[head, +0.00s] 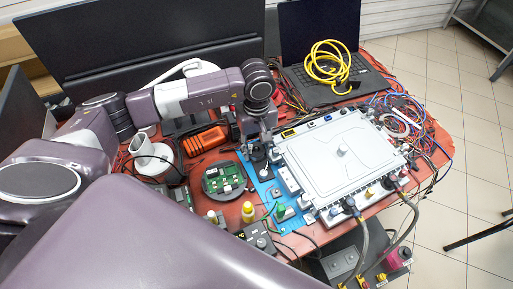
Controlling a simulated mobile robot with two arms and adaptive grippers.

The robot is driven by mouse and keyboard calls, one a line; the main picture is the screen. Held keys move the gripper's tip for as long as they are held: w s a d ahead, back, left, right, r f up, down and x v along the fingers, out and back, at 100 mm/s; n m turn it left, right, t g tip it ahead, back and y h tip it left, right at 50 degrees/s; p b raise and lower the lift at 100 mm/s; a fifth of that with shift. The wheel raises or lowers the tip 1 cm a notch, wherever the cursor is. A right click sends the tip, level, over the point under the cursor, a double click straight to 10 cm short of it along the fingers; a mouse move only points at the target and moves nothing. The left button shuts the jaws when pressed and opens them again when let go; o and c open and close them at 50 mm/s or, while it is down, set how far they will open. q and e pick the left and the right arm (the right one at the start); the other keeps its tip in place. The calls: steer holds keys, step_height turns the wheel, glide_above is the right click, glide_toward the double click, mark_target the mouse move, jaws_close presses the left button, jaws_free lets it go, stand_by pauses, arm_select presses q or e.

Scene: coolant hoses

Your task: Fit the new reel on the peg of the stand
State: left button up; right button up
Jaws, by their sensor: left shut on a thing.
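My left gripper (261,152) reaches down from my left arm to the blue mat, beside the left edge of a large light-grey lidded unit. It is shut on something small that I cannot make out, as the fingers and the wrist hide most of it. I cannot pick out a reel or a stand with a peg in this view. My right gripper is out of view.
The grey unit (326,172) has hoses (364,240) at its front. A green circuit board (224,179), orange tool (205,140) and white cup-like part (148,152) lie left. A laptop with a yellow cable coil (328,66) stands behind. Tangled wires (405,115) crowd the right.

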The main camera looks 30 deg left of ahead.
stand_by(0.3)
arm_select(q)
steer(key=shift+f+b, duration=0.15)
steer(key=shift+b, duration=0.25)
stand_by(0.4)
steer(key=o, duration=1.3)
steer(key=shift+o, duration=0.6)
steer(key=o, duration=0.4)
steer(key=shift+o, duration=0.2)
steer(key=shift+d, duration=0.1)
